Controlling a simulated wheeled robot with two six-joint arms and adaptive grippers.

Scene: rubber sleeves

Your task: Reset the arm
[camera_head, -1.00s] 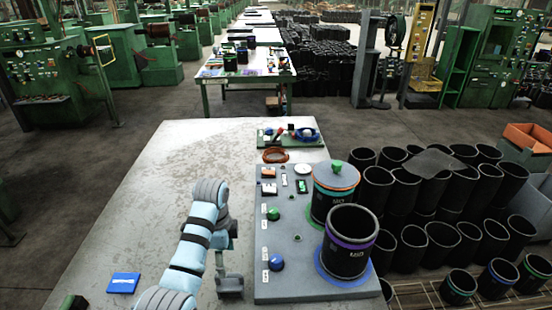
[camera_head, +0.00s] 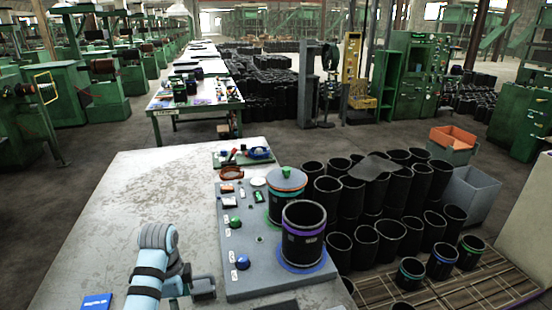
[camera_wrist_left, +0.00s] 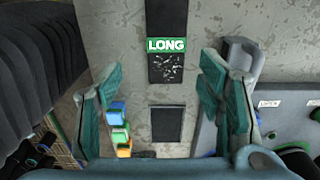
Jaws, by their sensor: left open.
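My left arm (camera_head: 150,270) in pale blue and grey comes in from the bottom left of the head view. Its left gripper (camera_head: 203,287) hangs over the grey worktable (camera_head: 110,230), just left of the grey fixture board (camera_head: 258,283). In the left wrist view the left gripper (camera_wrist_left: 160,82) has its two teal fingers wide apart with nothing between them. Beneath them is a concrete-like surface with a dark panel under a green LONG label (camera_wrist_left: 166,45). My right gripper is not in view.
The board carries an open black sleeve (camera_head: 303,235), a lidded sleeve (camera_head: 286,200), a green knob (camera_head: 235,222) and a blue knob (camera_head: 242,263). A blue card (camera_head: 96,302) lies at the front left. Stacked black sleeves (camera_head: 385,185) crowd the right. The table's left side is mostly clear.

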